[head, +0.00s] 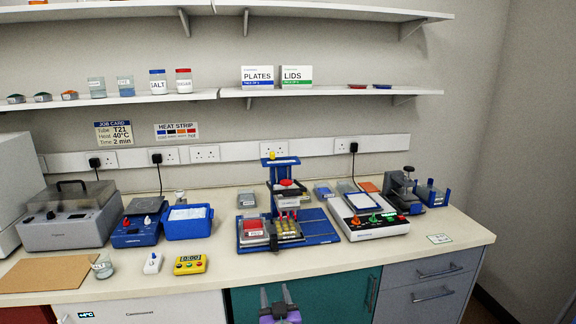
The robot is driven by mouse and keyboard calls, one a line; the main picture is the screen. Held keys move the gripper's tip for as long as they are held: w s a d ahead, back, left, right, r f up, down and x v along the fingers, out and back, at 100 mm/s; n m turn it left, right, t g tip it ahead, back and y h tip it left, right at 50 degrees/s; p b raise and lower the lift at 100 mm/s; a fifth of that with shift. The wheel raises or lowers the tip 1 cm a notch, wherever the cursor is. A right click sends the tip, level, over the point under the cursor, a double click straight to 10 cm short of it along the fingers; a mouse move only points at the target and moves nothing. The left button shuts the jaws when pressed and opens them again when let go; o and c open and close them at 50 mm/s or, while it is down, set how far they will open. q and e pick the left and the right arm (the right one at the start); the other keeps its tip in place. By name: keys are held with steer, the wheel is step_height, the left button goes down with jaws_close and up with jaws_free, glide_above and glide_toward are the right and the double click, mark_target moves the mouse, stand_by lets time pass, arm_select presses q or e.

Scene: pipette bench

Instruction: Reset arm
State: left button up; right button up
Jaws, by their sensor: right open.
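My right gripper (277,292) shows at the bottom middle of the head view, in front of the teal cabinet door and below the bench top. Its two grey fingers stand apart with nothing between them, and its purple body is cut off by the picture's lower edge. It is apart from everything on the bench. My left gripper is not in view.
The bench top (330,262) holds a blue pipette stand (318,228), a white device with coloured knobs (372,225), a blue tray (188,230), a yellow timer (190,264) and a grey lidded machine (70,222). Shelves (330,92) hang above.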

steer(key=s+d+f+m+g+p, duration=0.1)
steer(key=s+d+f+g, duration=0.25)
steer(key=f, duration=0.45)
steer(key=s+d+f+g+p, duration=0.1)
steer(key=s+d+f+g, duration=0.25)
steer(key=f, duration=0.45)
steer(key=s+d+f+m+g+p, duration=0.15)
steer(key=s+d+f, duration=0.3)
steer(key=f, duration=0.45)
arm_select(q)
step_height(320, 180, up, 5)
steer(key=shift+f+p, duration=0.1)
steer(key=shift+p, duration=0.55)
arm_select(e)
steer(key=s+d+f+m+g, duration=0.1)
steer(key=s+f+g, duration=0.2)
steer(key=s, duration=0.8)
steer(key=s+f+m+g, duration=0.1)
steer(key=s+f+g, duration=0.3)
steer(key=s, duration=0.7)
steer(key=shift+d+f+g+y, duration=0.2)
steer(key=shift+d+g+y, duration=0.2)
steer(key=shift+g, duration=0.45)
